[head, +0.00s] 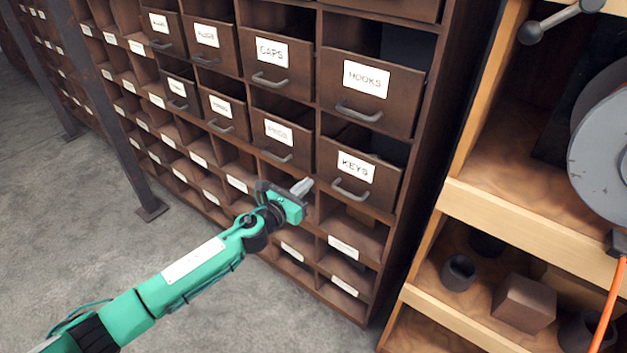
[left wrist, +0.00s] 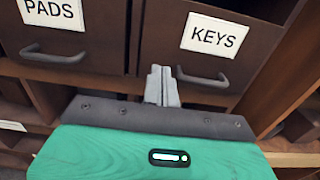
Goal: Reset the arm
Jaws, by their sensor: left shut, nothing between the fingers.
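My left arm reaches in from the lower left in the head view. Its left gripper (head: 303,186) is in front of the drawer cabinet, just left of the KEYS drawer (head: 352,188) and below the PADS drawer (head: 279,142). Its fingers are together and hold nothing. In the left wrist view the closed fingers (left wrist: 162,86) point up between the PADS drawer (left wrist: 70,39) and the KEYS drawer (left wrist: 213,55). I cannot tell whether they touch the cabinet. My right gripper is not in view.
The HOOKS drawer (head: 363,90) and CAPS drawer (head: 270,70) jut from the upper rows. Open labelled cubbies lie below. A wooden shelf (head: 527,225) with a grey reel (head: 602,150) stands at the right. The concrete floor (head: 90,235) at the left is clear apart from metal posts.

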